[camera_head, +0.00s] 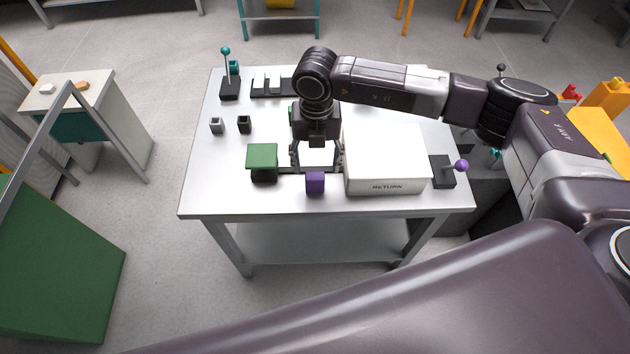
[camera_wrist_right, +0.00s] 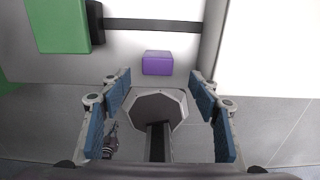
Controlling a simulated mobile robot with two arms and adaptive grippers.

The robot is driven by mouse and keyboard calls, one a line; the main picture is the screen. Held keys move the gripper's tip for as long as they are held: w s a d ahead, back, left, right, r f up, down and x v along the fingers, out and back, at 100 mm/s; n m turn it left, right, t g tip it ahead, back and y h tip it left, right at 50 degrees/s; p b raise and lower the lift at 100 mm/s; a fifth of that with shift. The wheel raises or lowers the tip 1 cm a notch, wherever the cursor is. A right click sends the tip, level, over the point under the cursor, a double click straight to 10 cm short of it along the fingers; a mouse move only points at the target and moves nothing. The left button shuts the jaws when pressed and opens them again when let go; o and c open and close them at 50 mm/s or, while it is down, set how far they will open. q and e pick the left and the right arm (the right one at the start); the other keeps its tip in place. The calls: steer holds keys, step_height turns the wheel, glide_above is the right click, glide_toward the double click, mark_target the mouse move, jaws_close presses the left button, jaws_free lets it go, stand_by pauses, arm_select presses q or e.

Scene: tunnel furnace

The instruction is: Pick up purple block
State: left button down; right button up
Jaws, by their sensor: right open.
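The purple block (camera_head: 315,183) stands on the white table close to its front edge, just left of the white box. It also shows in the right wrist view (camera_wrist_right: 157,63), apart from the fingers and within the gap's width. My right gripper (camera_head: 317,161) points down over the table, open and empty, a little behind the block in the head view. In the right wrist view its blue-padded fingers (camera_wrist_right: 160,82) are spread wide, with nothing between the tips. My left gripper is not in view.
A white box marked RETURN (camera_head: 387,160) stands right of the block. A green block on a black base (camera_head: 262,157) stands left. A purple-knobbed lever (camera_head: 460,166) is right.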

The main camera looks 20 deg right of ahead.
mark_target(315, 176)
steer(key=f+p, duration=0.1)
steer(key=f, duration=0.2)
steer(key=f+p, duration=0.1)
steer(key=f, duration=0.3)
steer(key=shift+w+a, duration=0.15)
steer(key=shift+w, duration=0.05)
steer(key=c, duration=1.3)
steer(key=shift+r, duration=0.15)
